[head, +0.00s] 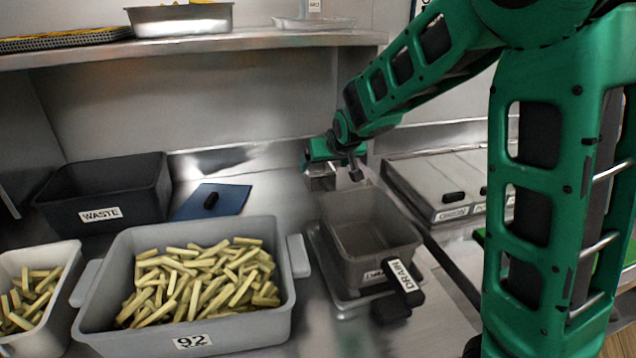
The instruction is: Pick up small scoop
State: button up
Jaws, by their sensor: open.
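I cannot clearly make out a small scoop. A short black grip-like piece (211,201) lies on a blue mat (232,199) at the back of the counter; whether it belongs to the scoop I cannot tell. My gripper (338,176) is open, right of the mat, over the back edge of the grey basket labelled DRAIN (362,262). Its fingers are small and partly blurred in this view. A greyish metal patch beside them is too small to identify. I see nothing clearly held.
A grey tub of cut fries (192,342) marked 92 stands in front, with a white tub (66,262) to its left. A black WASTE bin (140,192) is behind. The basket's black handle (405,283) points forward. A steel shelf (200,47) hangs above; lidded containers (440,185) stand right.

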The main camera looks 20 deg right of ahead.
jog(key=shift+a+x, duration=0.2)
jog(key=shift+x, duration=2.65)
jog(key=shift+s+f, duration=0.1)
jog(key=shift+s, duration=0.05)
jog(key=c, duration=1.8)
notch_tip(320, 180, up, 10)
jog(key=shift+c, duration=0.2)
